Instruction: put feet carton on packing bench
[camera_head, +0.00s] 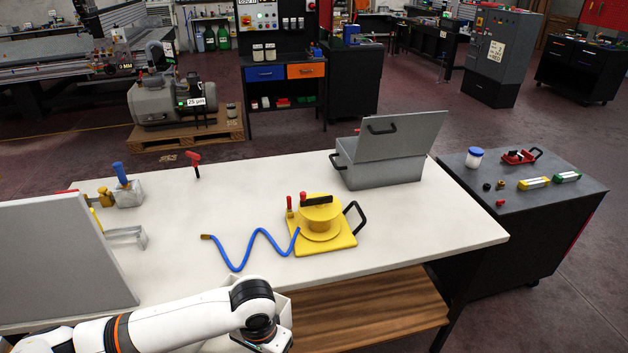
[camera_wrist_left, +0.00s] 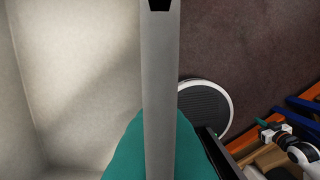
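A pale grey open box, which I take to be the feet carton (camera_head: 282,284), shows in the head view at the table's front edge, mostly hidden behind my left arm. In the left wrist view its wall (camera_wrist_left: 160,90) runs down the middle, with its pale inside on the left. The teal fingers of my left gripper (camera_wrist_left: 160,150) lie flush against both sides of this wall, so it looks shut on it. My right gripper (camera_wrist_left: 268,126) is small at the right of the left wrist view; its opening is unclear. I cannot pick out the packing bench with certainty.
A white table (camera_head: 180,240) bears a yellow vacuum fixture (camera_head: 320,225), a blue hose (camera_head: 235,265) and a grey open-lidded box (camera_head: 385,165). A large grey panel (camera_head: 60,260) stands at left. A dark side bench (camera_head: 540,200) with small parts stands at right.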

